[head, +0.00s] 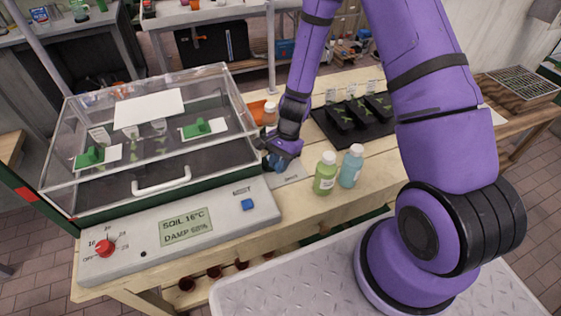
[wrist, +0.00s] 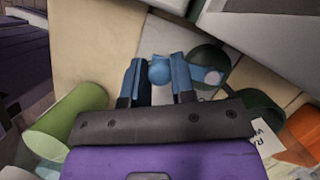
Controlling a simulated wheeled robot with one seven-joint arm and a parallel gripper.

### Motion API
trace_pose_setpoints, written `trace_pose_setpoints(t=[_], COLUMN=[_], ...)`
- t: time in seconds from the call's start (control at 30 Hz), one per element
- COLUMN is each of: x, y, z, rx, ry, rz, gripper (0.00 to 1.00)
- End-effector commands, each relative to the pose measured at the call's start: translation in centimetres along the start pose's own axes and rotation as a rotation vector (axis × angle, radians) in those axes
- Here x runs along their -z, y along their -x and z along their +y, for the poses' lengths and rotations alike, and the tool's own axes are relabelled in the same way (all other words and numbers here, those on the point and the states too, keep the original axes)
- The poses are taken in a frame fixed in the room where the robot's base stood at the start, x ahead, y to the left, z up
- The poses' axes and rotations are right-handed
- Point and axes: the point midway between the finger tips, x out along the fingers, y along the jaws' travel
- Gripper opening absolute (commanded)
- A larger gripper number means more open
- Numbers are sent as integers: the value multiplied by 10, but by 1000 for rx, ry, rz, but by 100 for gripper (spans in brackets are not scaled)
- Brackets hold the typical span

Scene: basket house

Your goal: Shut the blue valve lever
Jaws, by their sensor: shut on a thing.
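In the head view my gripper (head: 277,163) is low over the bench, just right of the clear-lidded box. There a little blue shows beneath the gripper. A dark green rounded part (wrist: 207,62) lies just right of the fingers in the wrist view.
A green bottle (head: 325,175) and a light blue bottle (head: 351,168) stand right of my gripper. The clear-lidded box (head: 160,182) with a control panel (head: 185,232) is at left. A black tray (head: 331,130) of seedlings and an orange container (head: 257,110) are behind.

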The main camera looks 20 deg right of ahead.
Motion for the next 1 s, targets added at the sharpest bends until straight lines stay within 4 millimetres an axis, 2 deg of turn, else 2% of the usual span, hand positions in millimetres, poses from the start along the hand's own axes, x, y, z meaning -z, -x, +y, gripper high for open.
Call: trace_pose_setpoints(t=[0.4, 0.43, 0.53, 0.83, 1.0], x=[0, 0, 0, -1, -2], y=[0, 0, 0, 1, 12], z=[0, 0, 0, 0, 2], rx=[4, 4, 4, 4, 6], ry=[-8, -8, -8, -7, -6], rz=[0, 0, 0, 0, 2], gripper=[0, 26, 48, 48, 48])
